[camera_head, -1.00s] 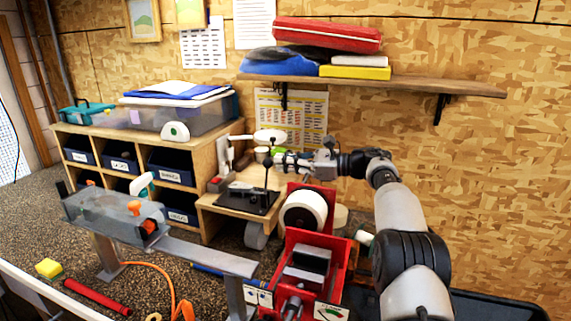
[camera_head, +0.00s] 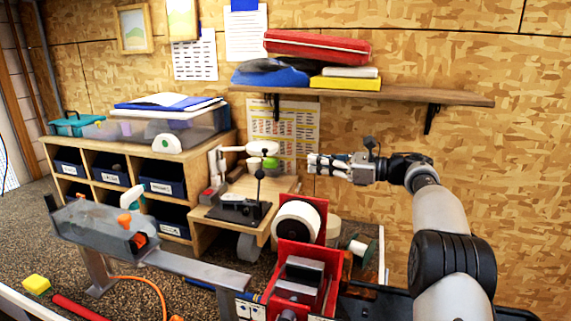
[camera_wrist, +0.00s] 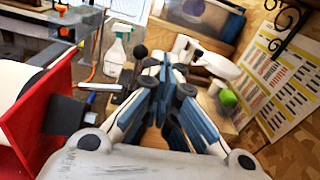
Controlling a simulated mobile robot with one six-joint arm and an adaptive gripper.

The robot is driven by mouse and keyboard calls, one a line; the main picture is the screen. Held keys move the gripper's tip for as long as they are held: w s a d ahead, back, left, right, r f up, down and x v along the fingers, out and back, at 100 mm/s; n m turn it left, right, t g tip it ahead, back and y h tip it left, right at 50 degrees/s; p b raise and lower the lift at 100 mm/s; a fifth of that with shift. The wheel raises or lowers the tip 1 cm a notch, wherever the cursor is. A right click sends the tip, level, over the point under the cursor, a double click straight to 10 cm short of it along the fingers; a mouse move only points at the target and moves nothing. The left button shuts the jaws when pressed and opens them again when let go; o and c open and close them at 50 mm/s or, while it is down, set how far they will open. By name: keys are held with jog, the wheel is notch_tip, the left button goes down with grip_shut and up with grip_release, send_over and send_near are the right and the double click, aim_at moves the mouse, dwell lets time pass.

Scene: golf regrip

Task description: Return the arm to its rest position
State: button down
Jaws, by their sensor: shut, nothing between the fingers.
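My gripper (camera_head: 312,165) is in the head view, raised above the bench and pointing left, in front of the wall below the wooden shelf. Its fingers are together with nothing between them. In the wrist view my gripper (camera_wrist: 160,68) also shows with its fingertips close together and empty. My arm rises from the lower right and bends left at the wrist. My gripper appears apart from the lamp and the small wooden stand in the head view.
A wooden shelf (camera_head: 400,95) hangs above my gripper. A red vise (camera_head: 298,258) with a white roll (camera_head: 297,222) stands below. A small wooden stand (camera_head: 222,214) carries a dark device. A white lamp (camera_head: 250,148) is left of my gripper. The wall to the right is clear.

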notch_tip(320, 180, up, 13)
jog(key=w+m+t+h, duration=0.2)
jog(key=w+m+t, duration=0.1)
jog(key=m+t, duration=0.5)
jog(key=s+d+r+m+t+h, duration=0.35)
jog(key=r+m+h, duration=0.5)
jog(key=m, duration=0.75)
jog(key=s+d+f+m+g+h, duration=0.1)
jog(key=s+f+m+g+h, duration=0.3)
jog(key=s+f+m, duration=0.75)
jog(key=s+d+f+m+g+h, duration=0.1)
jog(key=s+f+m+g+h, duration=0.45)
jog(key=s, duration=0.85)
jog(key=s+a+f+m+g+y, duration=0.2)
jog(key=s+a+f+m, duration=0.1)
jog(key=s+f, duration=0.6)
jog(key=s+a+f+m+g+y, duration=0.2)
jog(key=s+a+f+m, duration=0.2)
jog(key=s+f, duration=0.5)
jog(key=s+m, duration=0.2)
jog(key=s, duration=0.3)
jog(key=shift+s+g, duration=0.2)
jog(key=shift+g, duration=0.2)
jog(key=shift+r, duration=0.1)
